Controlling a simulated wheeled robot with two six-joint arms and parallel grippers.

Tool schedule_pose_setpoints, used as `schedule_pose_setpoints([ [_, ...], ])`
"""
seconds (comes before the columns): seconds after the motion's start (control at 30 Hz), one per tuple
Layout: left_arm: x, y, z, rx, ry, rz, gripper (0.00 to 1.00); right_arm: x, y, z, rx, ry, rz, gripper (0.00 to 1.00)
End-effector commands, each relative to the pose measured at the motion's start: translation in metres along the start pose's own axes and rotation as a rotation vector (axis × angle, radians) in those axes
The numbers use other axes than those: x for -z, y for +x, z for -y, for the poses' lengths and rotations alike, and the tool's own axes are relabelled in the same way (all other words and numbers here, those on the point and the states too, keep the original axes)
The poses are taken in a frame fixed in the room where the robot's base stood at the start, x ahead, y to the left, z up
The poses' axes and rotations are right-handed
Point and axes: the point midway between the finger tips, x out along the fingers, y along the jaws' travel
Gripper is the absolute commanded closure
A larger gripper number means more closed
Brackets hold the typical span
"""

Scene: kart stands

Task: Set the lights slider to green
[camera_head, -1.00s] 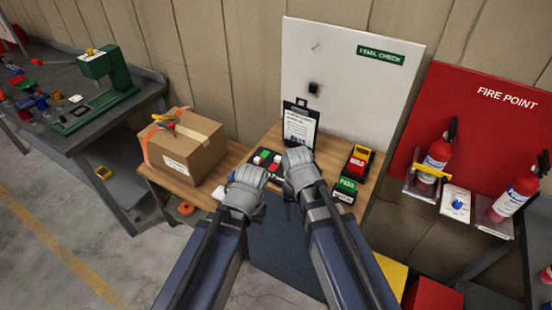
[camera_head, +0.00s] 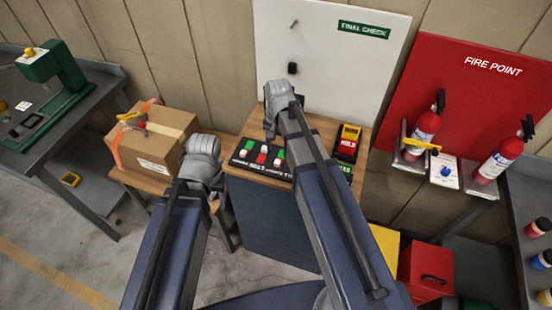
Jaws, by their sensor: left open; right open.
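A black slider panel (camera_head: 262,172) lies on the wooden stand in the middle. It has several green and red patches with white knobs. Its lettering is too small to tell which slider is the lights one, or its setting. My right gripper (camera_head: 277,105) is open above the back of the panel, in front of the white board. Whether it touches anything cannot be told. My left gripper (camera_head: 203,147) is open and empty to the left of the panel, beside the cardboard box.
The cardboard box (camera_head: 156,140) with tools on top stands left of my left gripper. A yellow and red HOLD block (camera_head: 347,142) sits right of the panel. The white FINAL CHECK board (camera_head: 330,60) rises behind.

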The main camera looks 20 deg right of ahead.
Motion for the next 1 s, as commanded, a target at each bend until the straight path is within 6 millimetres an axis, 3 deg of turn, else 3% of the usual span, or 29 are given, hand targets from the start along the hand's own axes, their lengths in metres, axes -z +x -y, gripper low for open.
schedule_pose_setpoints([
  [0.6,0.004,0.07,-0.007,0.0,-0.001,0.0,0.43,0.0,0.07,0.0,0.0,-0.002,0.0,0.43],
  [1.0,0.004,0.072,-0.007,0.0,-0.001,0.0,0.43,0.0,0.072,0.0,0.0,-0.002,0.0,0.45],
])
